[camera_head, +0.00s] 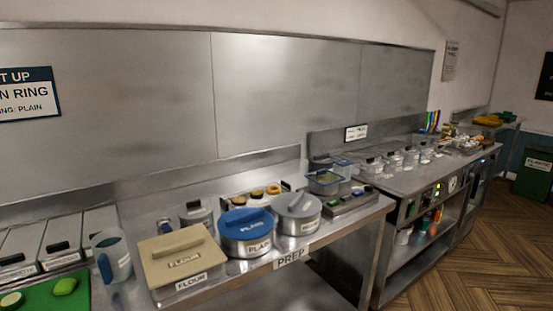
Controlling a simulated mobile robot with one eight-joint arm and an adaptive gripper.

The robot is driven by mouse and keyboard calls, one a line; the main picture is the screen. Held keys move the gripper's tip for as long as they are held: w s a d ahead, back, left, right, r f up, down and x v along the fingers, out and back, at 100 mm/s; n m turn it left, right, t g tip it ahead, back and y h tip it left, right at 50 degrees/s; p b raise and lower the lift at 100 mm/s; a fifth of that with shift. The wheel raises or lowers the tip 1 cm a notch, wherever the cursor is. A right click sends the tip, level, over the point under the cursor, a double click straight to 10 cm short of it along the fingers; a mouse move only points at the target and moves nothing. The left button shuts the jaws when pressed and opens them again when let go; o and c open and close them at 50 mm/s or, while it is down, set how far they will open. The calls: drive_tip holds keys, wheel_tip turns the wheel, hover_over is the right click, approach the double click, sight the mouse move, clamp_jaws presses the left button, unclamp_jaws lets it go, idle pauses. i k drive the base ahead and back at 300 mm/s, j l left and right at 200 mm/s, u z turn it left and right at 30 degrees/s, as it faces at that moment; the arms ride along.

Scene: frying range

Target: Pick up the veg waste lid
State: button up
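I cannot pick out a lid marked as veg waste in the head view. Nearer lids are a beige one with a handle on the flour box (184,284), a blue one on the round tub marked plain (246,248), and a grey one on a round steel tub (297,226). My gripper is not in view.
The prep counter (220,291) runs across the front, with a blue-handled jug (112,258) and a green board (52,293) at left. A second counter (400,185) with several containers continues right. Open wooden floor (462,250) lies at the lower right.

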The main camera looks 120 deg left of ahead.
sight(324, 159)
drive_tip(key=u, duration=3.5)
